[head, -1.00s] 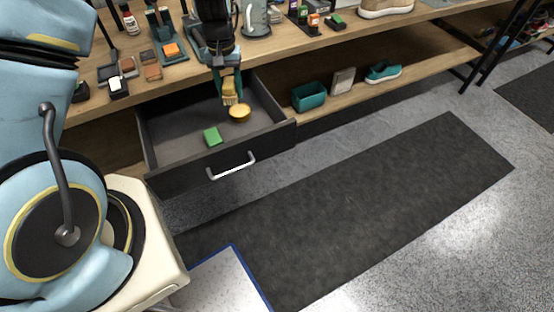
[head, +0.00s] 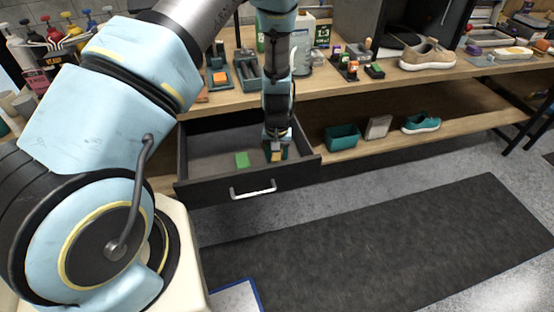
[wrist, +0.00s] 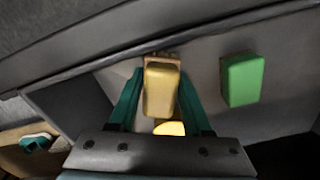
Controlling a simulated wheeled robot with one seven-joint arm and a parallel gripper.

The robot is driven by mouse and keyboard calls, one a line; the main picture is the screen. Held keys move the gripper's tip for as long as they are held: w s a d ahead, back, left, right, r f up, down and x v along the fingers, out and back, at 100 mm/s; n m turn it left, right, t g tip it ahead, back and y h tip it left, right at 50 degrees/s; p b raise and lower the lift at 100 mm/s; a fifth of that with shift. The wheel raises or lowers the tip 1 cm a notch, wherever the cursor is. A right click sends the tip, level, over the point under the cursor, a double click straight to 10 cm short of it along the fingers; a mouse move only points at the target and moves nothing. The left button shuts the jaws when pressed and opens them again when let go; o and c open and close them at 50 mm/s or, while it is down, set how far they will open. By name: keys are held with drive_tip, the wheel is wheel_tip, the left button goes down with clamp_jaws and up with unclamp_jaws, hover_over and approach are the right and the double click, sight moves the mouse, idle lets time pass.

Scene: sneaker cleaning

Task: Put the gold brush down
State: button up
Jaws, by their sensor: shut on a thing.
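The gold brush (wrist: 161,92) is a yellow block with a brownish edge, held between the teal fingers of my gripper (wrist: 160,75) in the wrist view. In the head view my gripper (head: 276,145) points down inside the open drawer (head: 205,185), with the gold brush (head: 276,156) low at its tips. I cannot tell whether the brush touches the drawer floor. A green block (head: 242,159) lies in the drawer just left of the gripper; it also shows in the wrist view (wrist: 242,80).
A round yellow thing (wrist: 170,128) is partly hidden behind the brush and gripper. The drawer's front wall with its handle (head: 253,192) is close to the gripper. A teal bin (head: 342,138) and a teal shoe (head: 421,123) sit on the lower shelf.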

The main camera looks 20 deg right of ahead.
sight(277, 154)
drive_tip(key=shift+f, duration=0.45)
drive_tip(key=shift+f, duration=0.1)
drive_tip(key=o, duration=1.2)
wheel_tip(277, 154, up, 12)
drive_tip(key=b, duration=0.3)
drive_tip(key=shift+b, duration=0.3)
drive_tip(key=w+a+r+n, duration=0.25)
drive_tip(key=a+r, duration=0.65)
drive_tip(key=a, duration=0.5)
drive_tip(key=s+a+r+n, duration=0.1)
drive_tip(key=s+a+r, duration=0.2)
drive_tip(key=a, duration=0.5)
drive_tip(key=s+a+r+n+t, duration=0.1)
drive_tip(key=s+a+r, duration=0.2)
drive_tip(key=a, duration=0.5)
drive_tip(key=shift+s+r+t, duration=0.15)
drive_tip(key=shift+r+t, duration=0.15)
drive_tip(key=shift+r, duration=0.3)
